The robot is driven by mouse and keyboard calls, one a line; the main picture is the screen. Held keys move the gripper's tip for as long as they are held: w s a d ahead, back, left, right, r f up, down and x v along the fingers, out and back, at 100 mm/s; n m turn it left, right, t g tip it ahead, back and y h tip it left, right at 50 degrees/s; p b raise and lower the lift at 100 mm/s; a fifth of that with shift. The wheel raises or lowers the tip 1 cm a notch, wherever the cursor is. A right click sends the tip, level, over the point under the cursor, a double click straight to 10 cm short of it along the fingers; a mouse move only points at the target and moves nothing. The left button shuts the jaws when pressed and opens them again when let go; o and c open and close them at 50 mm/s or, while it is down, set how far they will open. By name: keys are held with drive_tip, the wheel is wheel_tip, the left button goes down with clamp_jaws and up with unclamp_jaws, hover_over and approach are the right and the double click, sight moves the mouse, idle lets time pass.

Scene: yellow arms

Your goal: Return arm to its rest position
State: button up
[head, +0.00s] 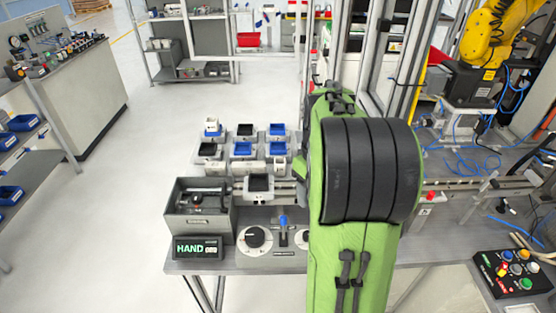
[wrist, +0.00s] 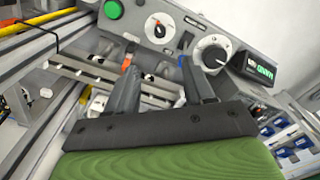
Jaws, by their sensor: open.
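My green and black arm (head: 345,265) fills the middle right of the head view and hides part of the workbench behind it. My gripper (wrist: 160,85) shows in the wrist view with its two dark fingers apart and nothing between them. The fingers point toward the bench's control panel, which has a dial (wrist: 210,54) and a green button (wrist: 113,9). In the head view the gripper's fingers are hidden behind the arm.
The workbench holds a grey bin (head: 198,220), a HAND display (head: 198,248), a dial (head: 255,238) and several small blue and black trays (head: 243,149). A button box (head: 513,274) stands at the lower right. A yellow robot arm (head: 490,35) stands behind. The floor (head: 110,200) at left is clear.

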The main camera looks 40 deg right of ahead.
drive_tip(key=s+a+r+t, duration=0.2)
drive_tip(key=s+a, duration=0.3)
drive_tip(key=a, duration=0.5)
drive_tip(key=s+a+r+t, duration=0.2)
drive_tip(key=s+a, duration=0.4)
drive_tip(key=a, duration=0.4)
drive_tip(key=shift+s+a+r+t, duration=0.15)
drive_tip(key=shift+s+r+t, duration=0.15)
drive_tip(key=shift+t, duration=0.5)
drive_tip(key=shift+w, duration=0.1)
